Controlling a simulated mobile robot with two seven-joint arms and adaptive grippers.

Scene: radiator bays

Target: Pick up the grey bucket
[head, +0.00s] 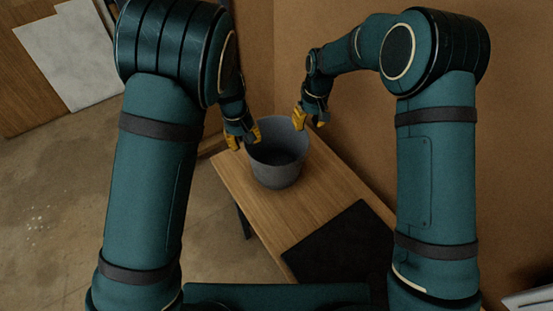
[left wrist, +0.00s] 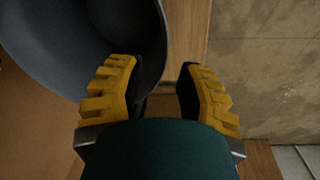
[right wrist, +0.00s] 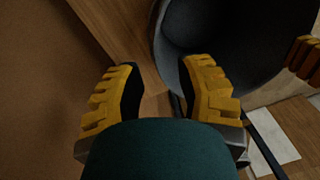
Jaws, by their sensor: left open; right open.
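The grey bucket (head: 277,168) stands upright and open-topped on a wooden bench in the head view; it looks empty. My left gripper (head: 243,140) is open at the bucket's left rim. In the left wrist view the bucket (left wrist: 95,45) fills the upper left, and one finger of the left gripper (left wrist: 160,92) overlaps its edge. My right gripper (head: 310,117) is open near the bucket's back right rim. In the right wrist view the bucket (right wrist: 215,30) is at the upper right, close to one finger of the right gripper (right wrist: 160,92). Contact cannot be told.
The wooden bench (head: 308,208) carries a black mat (head: 345,252) in front of the bucket. A brown wall (head: 350,150) runs close along the bench's right side. Open concrete floor (head: 60,195) lies to the left. A pale panel (head: 72,52) lies at the back left.

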